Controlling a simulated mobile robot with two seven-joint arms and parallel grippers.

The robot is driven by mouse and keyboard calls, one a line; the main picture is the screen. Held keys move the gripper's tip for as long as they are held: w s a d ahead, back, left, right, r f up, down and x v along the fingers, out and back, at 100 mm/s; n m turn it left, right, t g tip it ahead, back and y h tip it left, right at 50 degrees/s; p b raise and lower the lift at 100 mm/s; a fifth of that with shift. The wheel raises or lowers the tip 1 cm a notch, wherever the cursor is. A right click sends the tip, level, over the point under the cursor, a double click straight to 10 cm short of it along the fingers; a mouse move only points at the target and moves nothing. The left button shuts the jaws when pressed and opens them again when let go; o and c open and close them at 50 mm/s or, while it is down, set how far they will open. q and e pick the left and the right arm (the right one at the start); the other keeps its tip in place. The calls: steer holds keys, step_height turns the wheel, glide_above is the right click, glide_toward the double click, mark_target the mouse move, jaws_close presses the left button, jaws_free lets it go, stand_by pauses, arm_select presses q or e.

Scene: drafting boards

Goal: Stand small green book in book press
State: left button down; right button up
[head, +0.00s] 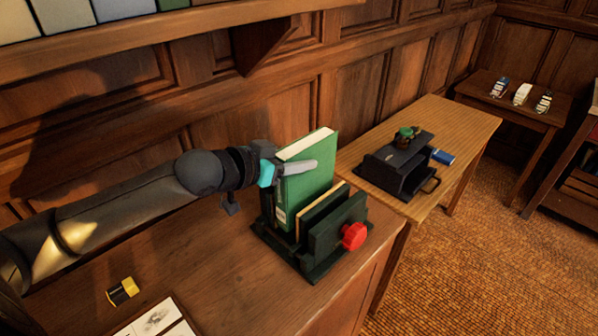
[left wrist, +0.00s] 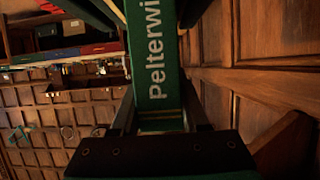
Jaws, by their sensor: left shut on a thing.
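The green book (head: 308,188) is upright at the book press (head: 340,228), its pale page edges up. Its lower part goes down behind the press's dark plates, so I cannot tell whether it touches the base. My left gripper (head: 297,168) is shut on the book's upper part, with one grey finger across the near cover. In the left wrist view the green spine (left wrist: 157,60) with the letters "Pelterwi" lies between the two dark fingers (left wrist: 160,118). The press has a red knob (head: 354,236) at the front right. My right gripper is not in view.
A thin tan-edged piece (head: 320,205) stands between the book and the front plates. A yellow and black object (head: 122,291) and a printed sheet (head: 160,318) lie on the desk. A lighter table (head: 450,125) to the right holds a black stand (head: 397,165) and a blue item (head: 443,157).

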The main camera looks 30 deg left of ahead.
arm_select(q)
steer(key=shift+w+d+r, duration=0.1)
steer(key=shift+w+r, duration=0.15)
steer(key=shift+w, duration=0.05)
steer(key=shift+f, duration=1.9)
steer(key=shift+c, duration=2)
jaws_free()
steer(key=shift+s+f+b, duration=0.1)
steer(key=shift+f+b, duration=0.1)
steer(key=shift+b, duration=0.1)
steer(key=shift+s+r, duration=0.1)
steer(key=shift+r, duration=0.05)
steer(key=p+v, duration=0.3)
steer(key=v, duration=0.8)
steer(key=shift+s+r, duration=0.2)
steer(key=shift+s, duration=0.1)
